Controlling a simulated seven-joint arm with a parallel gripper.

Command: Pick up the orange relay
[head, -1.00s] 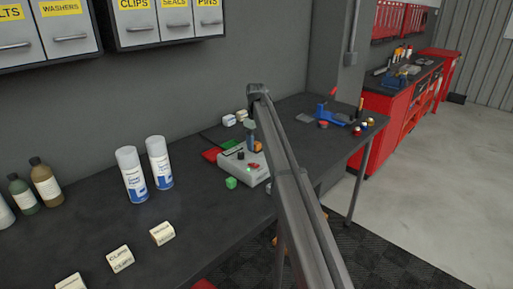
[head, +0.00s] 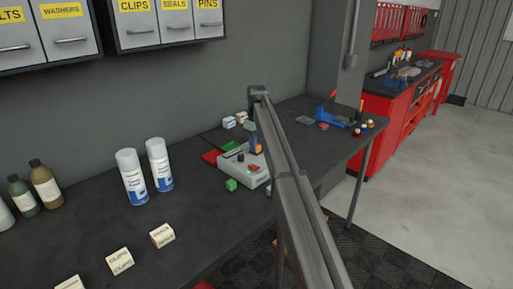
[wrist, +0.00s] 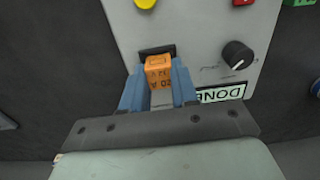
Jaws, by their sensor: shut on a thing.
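The orange relay (wrist: 158,72) is a small block with dark lettering, held between the blue fingers of my gripper (wrist: 159,88) in the wrist view. It is right at a dark slot (wrist: 156,51) in the top of a grey box (wrist: 195,30); I cannot tell whether it is in the slot or above it. In the head view my gripper (head: 256,146) is over the grey box (head: 236,178) on the dark bench, with a bit of the orange relay (head: 259,150) showing. My arm hides part of the box's right side.
The box carries a black knob (wrist: 237,54) and a label plate. Two spray cans (head: 131,178) stand to the left, with several labelled blocks nearer. A blue tool (head: 330,117) lies at the right end of the bench.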

